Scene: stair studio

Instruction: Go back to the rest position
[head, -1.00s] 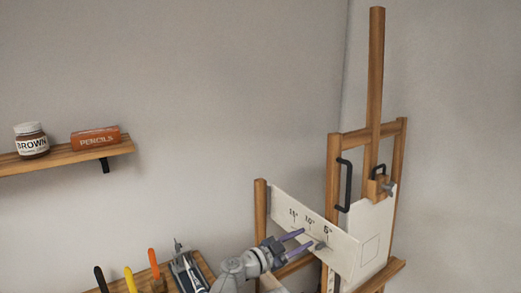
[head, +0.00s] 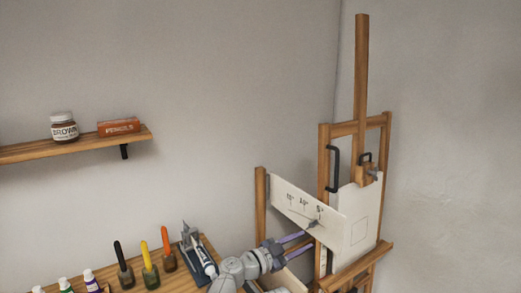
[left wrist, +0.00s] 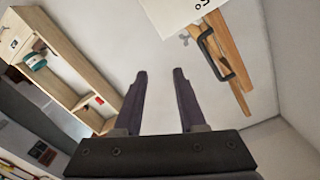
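My left gripper (head: 308,239) comes up from the bottom middle of the head view, with purple fingers pointing right toward the easel. In the left wrist view its two fingers (left wrist: 159,72) stand apart with nothing between them. The wooden easel (head: 361,90) stands at the right, with a white marked board (head: 290,200) and a pale panel (head: 358,225) on it. The fingers overlap the board's lower edge in the head view; a gap or touch there cannot be told. My right gripper is not in view.
A table (head: 185,280) at the bottom holds a yellow-handled tool (head: 147,257), similar tools, small tubes and a grey device (head: 196,255). The wall between shelf and easel is bare.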

